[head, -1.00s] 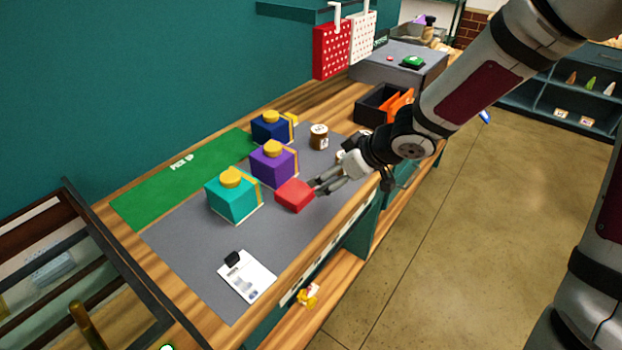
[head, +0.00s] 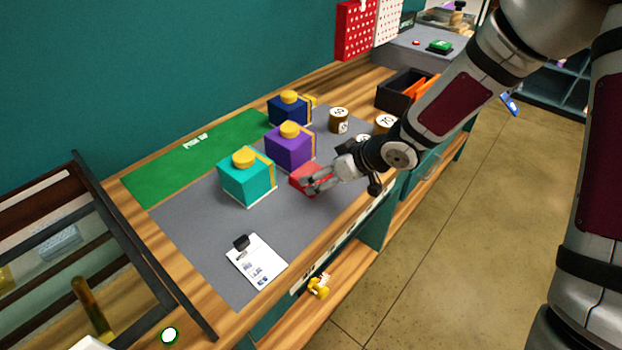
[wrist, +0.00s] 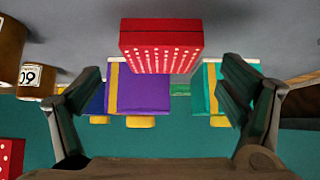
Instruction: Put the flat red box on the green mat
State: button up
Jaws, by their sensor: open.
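The flat red box (head: 303,179) lies on the grey part of the counter, in front of the purple box and right of the teal box. In the wrist view the red box (wrist: 162,45) shows its white-dotted side, centred ahead between my fingers. My gripper (head: 312,184) is open, with its fingers at the near right side of the red box in the head view; whether they touch it I cannot tell. The wrist view shows the two fingers (wrist: 163,95) spread wide apart. The green mat (head: 180,172) lies along the wall side of the counter, behind the boxes, and its visible surface is bare.
Numbered brown pots (head: 339,121) stand to the right. A clipboard (head: 257,262) lies at the front.

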jog(key=shift+x, duration=2.25)
jog(key=c, duration=1.5)
jog(key=shift+o, duration=0.2)
jog(key=shift+r, duration=0.15)
